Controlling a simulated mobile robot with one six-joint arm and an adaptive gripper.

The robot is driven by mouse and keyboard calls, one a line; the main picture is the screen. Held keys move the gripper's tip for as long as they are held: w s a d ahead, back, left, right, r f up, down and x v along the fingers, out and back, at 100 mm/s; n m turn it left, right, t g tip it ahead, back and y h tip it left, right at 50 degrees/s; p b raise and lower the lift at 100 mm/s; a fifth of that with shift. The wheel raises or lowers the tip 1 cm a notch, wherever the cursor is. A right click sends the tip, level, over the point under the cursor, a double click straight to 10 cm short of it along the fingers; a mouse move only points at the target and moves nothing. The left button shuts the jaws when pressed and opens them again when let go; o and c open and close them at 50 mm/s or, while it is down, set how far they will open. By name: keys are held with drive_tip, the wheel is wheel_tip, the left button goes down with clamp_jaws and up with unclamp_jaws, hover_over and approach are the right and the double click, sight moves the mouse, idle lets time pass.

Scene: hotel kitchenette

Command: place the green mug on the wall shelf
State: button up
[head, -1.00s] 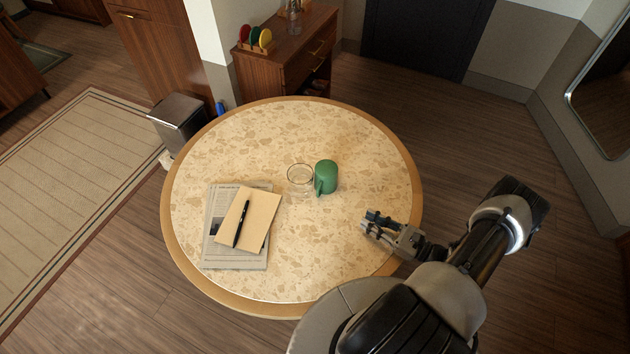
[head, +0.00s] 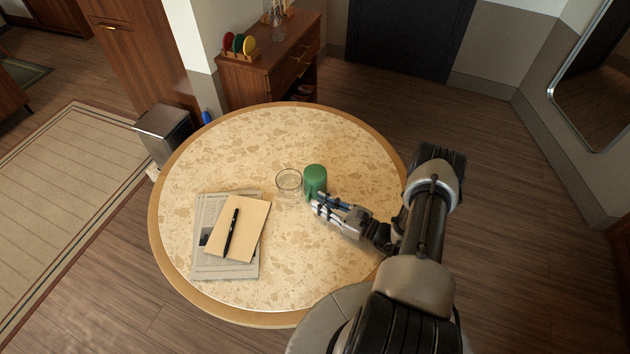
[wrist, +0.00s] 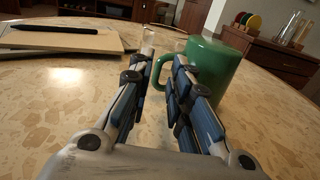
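The green mug (head: 315,178) stands on the round speckled table (head: 300,265), right of a clear glass (head: 289,181). My gripper (head: 318,203) is low over the table, just in front of the mug. In the wrist view the mug (wrist: 212,68) is just beyond my gripper (wrist: 157,75), with its handle (wrist: 163,72) ahead of the gap between the fingertips. The fingers are apart with nothing held between them. I cannot tell whether a fingertip touches the mug. No wall shelf shows in these views.
A newspaper (head: 208,208) with a tan notebook (head: 252,222) and a black pen (head: 231,233) lies at the table's left. A wooden cabinet (head: 290,65) with colored discs stands behind the table. A bin (head: 165,132) stands at the left. The table's back is clear.

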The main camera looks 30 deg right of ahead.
sight(313, 185)
drive_tip(key=x, duration=0.3)
drive_tip(key=shift+w+a+r, duration=0.1)
drive_tip(key=shift+w+a, duration=0.05)
drive_tip(key=shift+w, duration=0.05)
clamp_jaws()
idle(0.4)
